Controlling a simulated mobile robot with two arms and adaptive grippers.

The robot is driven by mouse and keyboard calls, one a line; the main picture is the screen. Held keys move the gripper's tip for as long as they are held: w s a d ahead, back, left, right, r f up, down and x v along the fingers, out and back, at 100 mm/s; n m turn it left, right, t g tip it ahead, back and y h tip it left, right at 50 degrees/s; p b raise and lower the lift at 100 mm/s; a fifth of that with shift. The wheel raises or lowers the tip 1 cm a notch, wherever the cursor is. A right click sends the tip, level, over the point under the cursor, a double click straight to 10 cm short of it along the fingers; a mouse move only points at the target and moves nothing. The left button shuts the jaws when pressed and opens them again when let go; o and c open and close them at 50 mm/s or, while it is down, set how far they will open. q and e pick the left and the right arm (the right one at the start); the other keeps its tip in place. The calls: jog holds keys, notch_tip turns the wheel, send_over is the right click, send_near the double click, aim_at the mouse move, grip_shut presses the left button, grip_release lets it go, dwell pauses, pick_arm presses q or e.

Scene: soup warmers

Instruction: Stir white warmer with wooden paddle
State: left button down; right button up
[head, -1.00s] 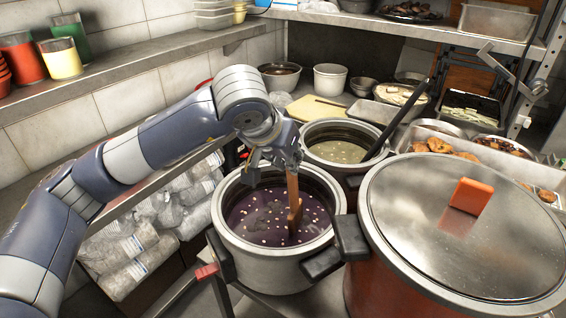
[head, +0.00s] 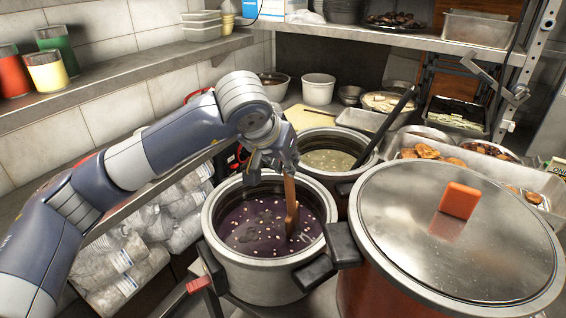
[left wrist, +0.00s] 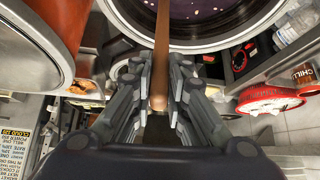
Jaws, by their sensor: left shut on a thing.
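The white warmer (head: 268,277) stands open in the middle of the head view, with dark purple soup (head: 262,222) and pale bits in it. My left gripper (head: 284,165) is over its far rim, shut on the wooden paddle (head: 291,205). The paddle points down, its lower end in the soup. In the left wrist view my left gripper (left wrist: 160,90) has its fingers on both sides of the paddle handle (left wrist: 162,50); the soup shows beyond at the top. The paddle's submerged tip is hidden. My right gripper is not in view.
A large red pot (head: 375,300) with a metal lid (head: 465,235) stands close at the right. Behind is another open pot (head: 328,160) with a black-handled ladle (head: 385,130). Bagged cups (head: 130,255) fill a low shelf at left. Food trays (head: 470,160) stand at the back right.

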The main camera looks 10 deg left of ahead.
pick_arm(q)
jog(key=shift+f, duration=0.1)
jog(key=a, duration=0.1)
jog(key=w+a, duration=0.1)
jog(key=a, duration=0.1)
jog(key=shift+b, duration=0.35)
jog(key=shift+w+a, duration=0.35)
jog(key=shift+a, duration=0.45)
jog(key=shift+w+a, duration=0.3)
jog(key=shift+a, duration=0.5)
